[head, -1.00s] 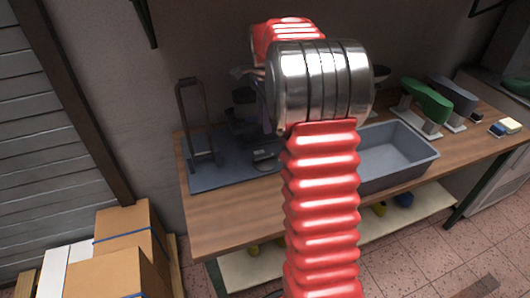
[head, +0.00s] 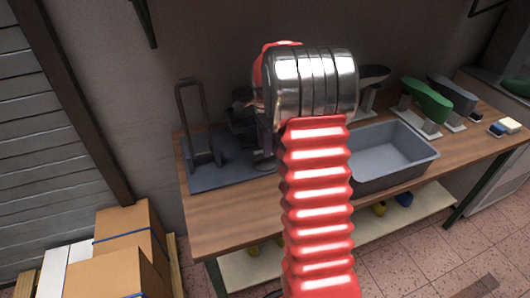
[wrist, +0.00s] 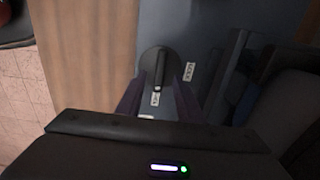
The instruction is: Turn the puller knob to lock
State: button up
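The puller knob (wrist: 157,66) is a dark round dial with a raised bar in the wrist view. Its bar points down the picture at a small white label (wrist: 155,98) too small to read. A LOCK label (wrist: 189,71) is right of the knob. My gripper (wrist: 159,78) is open, one finger on each side of the knob's bar, with visible gaps; I cannot tell whether the fingertips have reached its depth. In the head view the grey puller base (head: 222,172) with its upright frame (head: 194,120) is on the bench; my arm hides the knob.
The wooden bench (head: 235,212) has a grey bin (head: 392,160) right of my arm. A green shoe last (head: 427,100) and other lasts stand behind it. Small blocks (head: 508,126) lie at the far right.

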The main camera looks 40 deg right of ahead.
jog(key=shift+f, duration=1.85)
jog(key=shift+c, duration=0.4)
grip_shut()
jog(key=shift+d, duration=0.25)
jog(key=shift+a, duration=0.15)
